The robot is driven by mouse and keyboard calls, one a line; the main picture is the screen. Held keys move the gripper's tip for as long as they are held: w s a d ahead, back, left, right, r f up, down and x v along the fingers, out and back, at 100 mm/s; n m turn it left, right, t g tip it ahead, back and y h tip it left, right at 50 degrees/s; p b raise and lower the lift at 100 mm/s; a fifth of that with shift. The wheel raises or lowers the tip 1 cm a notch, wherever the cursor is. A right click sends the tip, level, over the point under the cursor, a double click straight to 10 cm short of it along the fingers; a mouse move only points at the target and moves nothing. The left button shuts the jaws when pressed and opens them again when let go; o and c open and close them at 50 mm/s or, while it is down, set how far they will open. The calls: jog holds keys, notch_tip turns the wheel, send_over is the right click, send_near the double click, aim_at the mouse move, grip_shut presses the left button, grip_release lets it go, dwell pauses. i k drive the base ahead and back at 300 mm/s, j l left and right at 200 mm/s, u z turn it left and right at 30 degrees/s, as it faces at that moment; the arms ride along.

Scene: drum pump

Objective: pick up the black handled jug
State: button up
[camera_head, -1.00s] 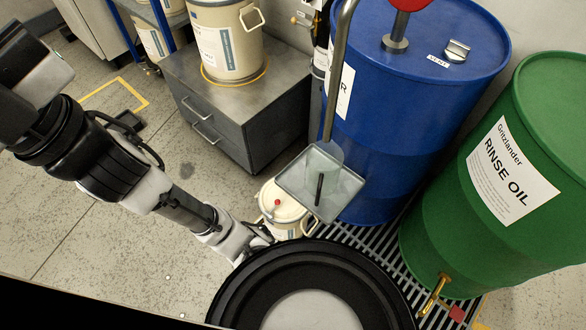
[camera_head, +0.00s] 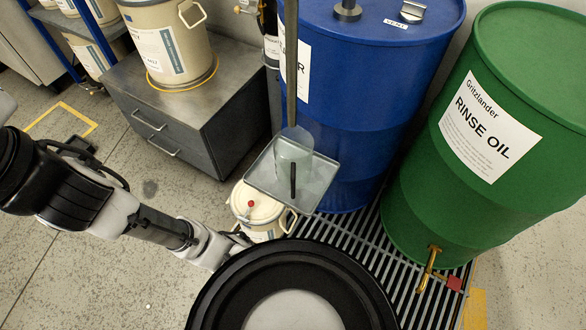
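The jug (camera_head: 292,150) is a clear, see-through vessel with a black upright handle (camera_head: 293,180) on its near side. It stands on a grey square tray (camera_head: 262,182) in front of the blue drum. My gripper (camera_head: 240,238) is at the end of my arm, below and left of the tray, close to a cream lidded pail. The gripper is apart from the jug. Its fingers are small and partly hidden at the black round rim in front, so I cannot see whether they are open.
The cream pail (camera_head: 257,204) with a red cap stands under the tray. A vertical pipe (camera_head: 291,70) comes down above the jug. The blue drum (camera_head: 365,110) and green drum (camera_head: 470,200) stand on a grating. A grey cabinet (camera_head: 225,125) is at the back left.

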aim_at(293, 148)
jog(key=j+u, duration=0.95)
jog(key=i+j+u, duration=0.1)
jog(key=j+u, duration=0.2)
jog(key=j, duration=0.4)
jog(key=j+z, duration=0.15)
jog(key=z, duration=0.35)
jog(key=j+z, duration=0.15)
jog(key=z, duration=0.3)
jog(key=j+z, duration=0.15)
jog(key=z, duration=0.35)
jog(key=j+z, duration=0.1)
jog(key=z, duration=0.4)
jog(key=k+j+z, duration=0.1)
jog(key=z, duration=0.35)
jog(key=i+z, duration=0.2)
jog(key=z, duration=0.2)
